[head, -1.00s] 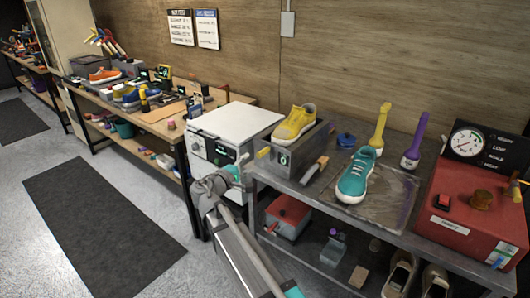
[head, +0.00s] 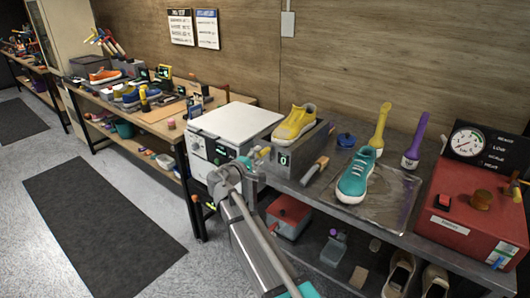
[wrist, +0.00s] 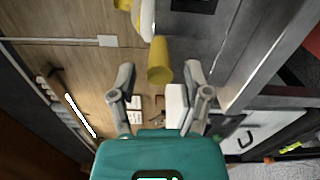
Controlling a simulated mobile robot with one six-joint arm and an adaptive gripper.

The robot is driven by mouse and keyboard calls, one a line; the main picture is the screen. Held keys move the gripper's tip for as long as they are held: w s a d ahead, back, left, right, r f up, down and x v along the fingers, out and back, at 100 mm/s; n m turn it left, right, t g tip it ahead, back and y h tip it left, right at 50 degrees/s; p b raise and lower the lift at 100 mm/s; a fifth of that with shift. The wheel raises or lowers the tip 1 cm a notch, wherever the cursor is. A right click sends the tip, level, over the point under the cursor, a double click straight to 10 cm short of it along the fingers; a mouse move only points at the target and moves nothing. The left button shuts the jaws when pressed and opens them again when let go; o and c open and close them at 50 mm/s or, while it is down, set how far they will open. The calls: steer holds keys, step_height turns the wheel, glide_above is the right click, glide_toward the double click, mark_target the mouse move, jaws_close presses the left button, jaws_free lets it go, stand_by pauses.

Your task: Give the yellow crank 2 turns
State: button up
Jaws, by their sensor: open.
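The yellow crank's handle (wrist: 160,62) is a short yellow cylinder, seen in the wrist view between my gripper's two fingertips. My gripper (wrist: 159,78) is open, with a finger on each side of the handle and a visible gap to each. In the head view my gripper (head: 258,158) is at the left end of the grey box (head: 309,148), where the crank is mostly hidden behind it. The box carries a yellow sneaker (head: 294,122) on top and a small display (head: 284,159) that appears to read 0.
A white-topped machine (head: 235,122) stands close left of my gripper. On the metal bench, a wooden-handled brush (head: 315,170) and a teal sneaker (head: 355,176) on a mat lie to the right. A red machine with a gauge (head: 470,215) stands farther right.

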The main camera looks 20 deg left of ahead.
steer(key=shift+c, duration=0.3)
steer(key=c, duration=0.6)
steer(key=shift+s+d+f, duration=0.1)
steer(key=shift+s+d, duration=0.1)
steer(key=shift+d, duration=0.25)
steer(key=shift+s+d+f, duration=0.1)
steer(key=shift+s+d, duration=0.1)
steer(key=shift+d, duration=0.2)
steer(key=shift+s+d+f+b, duration=0.25)
steer(key=shift+d+f+b, duration=0.25)
steer(key=shift+d+b, duration=0.15)
steer(key=shift+f, duration=0.1)
